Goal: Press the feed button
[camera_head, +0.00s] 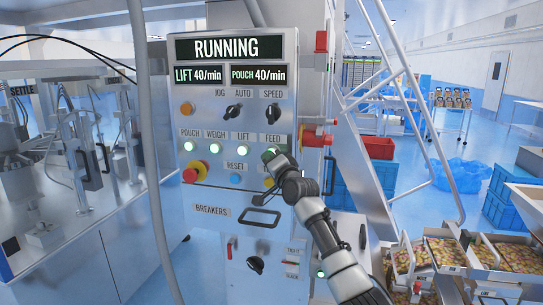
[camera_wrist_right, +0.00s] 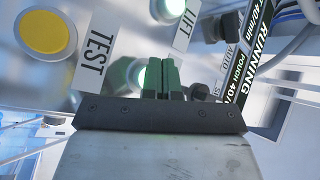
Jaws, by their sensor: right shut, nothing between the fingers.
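The feed button (camera_head: 273,150) is under the FEED label on the grey control panel (camera_head: 215,115), at the right end of a row of lit green buttons. My right gripper (camera_head: 268,156) is at this button and partly covers it. In the right wrist view my fingers (camera_wrist_right: 162,76) are shut and empty, pointing at the panel. The glowing green feed button (camera_wrist_right: 139,72) shows beside and behind them, partly hidden. Whether the fingertips touch it I cannot tell. The panel display (camera_head: 228,47) reads RUNNING. My left gripper is not in view.
The lift button (camera_head: 244,151) glows beside the feed button. A red and yellow stop button (camera_head: 193,172) and a blue reset button (camera_head: 236,179) are below. A yellow test button (camera_wrist_right: 45,33) shows in the wrist view. Snack trays (camera_head: 443,253) stand at right.

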